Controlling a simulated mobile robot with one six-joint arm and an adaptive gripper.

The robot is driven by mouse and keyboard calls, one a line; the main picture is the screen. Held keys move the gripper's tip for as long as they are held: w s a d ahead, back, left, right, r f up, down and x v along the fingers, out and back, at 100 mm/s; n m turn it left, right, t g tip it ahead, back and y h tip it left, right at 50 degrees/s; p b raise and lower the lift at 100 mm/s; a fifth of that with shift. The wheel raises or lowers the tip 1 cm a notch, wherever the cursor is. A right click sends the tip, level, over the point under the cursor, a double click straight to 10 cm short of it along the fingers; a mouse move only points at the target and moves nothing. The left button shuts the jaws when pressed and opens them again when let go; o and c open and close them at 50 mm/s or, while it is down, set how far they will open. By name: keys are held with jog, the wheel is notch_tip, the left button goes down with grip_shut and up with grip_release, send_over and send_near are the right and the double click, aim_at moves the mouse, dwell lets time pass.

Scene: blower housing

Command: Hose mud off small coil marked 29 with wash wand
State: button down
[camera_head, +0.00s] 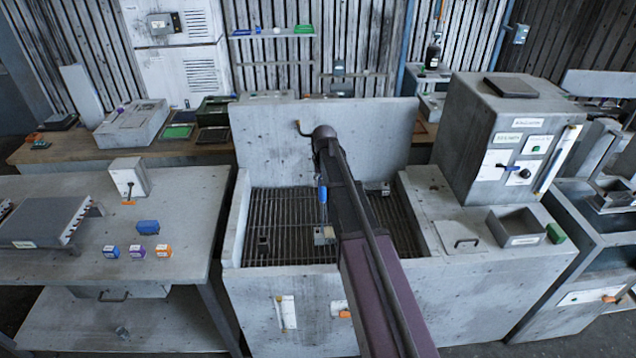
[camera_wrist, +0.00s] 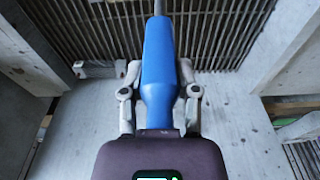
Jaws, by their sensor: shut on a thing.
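The wash wand has a blue handle (camera_wrist: 158,65), which my gripper (camera_wrist: 159,90) is shut on, one finger on each side. In the head view, the wand's blue handle (camera_head: 323,193) hangs over the grated wash basin (camera_head: 290,205), with a thin grey rod below it. A small grey block (camera_head: 323,236) shows at the rod's lower end; I cannot tell whether they touch. Other small grey pieces are on the grate at left (camera_head: 263,246) and far right (camera_head: 378,188). No number 29 is readable, so I cannot tell which is the coil. My arm hides part of the basin.
The basin has a high back wall (camera_head: 365,130) and raised sides. A control cabinet (camera_head: 515,130) and an open grey tray (camera_head: 517,228) stand at right. The left table (camera_head: 180,220) holds several small coloured blocks and a grey finned unit (camera_head: 45,220).

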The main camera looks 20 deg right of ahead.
jog(key=shift+d, duration=1.2)
jog(key=shift+f, duration=0.1)
jog(key=shift+f+b, duration=0.7)
jog(key=shift+b, duration=0.1)
dwell(0.8)
jog(key=shift+s+d, duration=0.15)
jog(key=shift+d, duration=0.55)
jog(key=shift+s+d, duration=0.15)
jog(key=shift+d, duration=0.65)
dwell(0.8)
jog(key=shift+s+d, duration=0.15)
jog(key=shift+d, duration=0.5)
jog(key=shift+s+d, duration=0.15)
jog(key=shift+d, duration=0.55)
dwell(0.9)
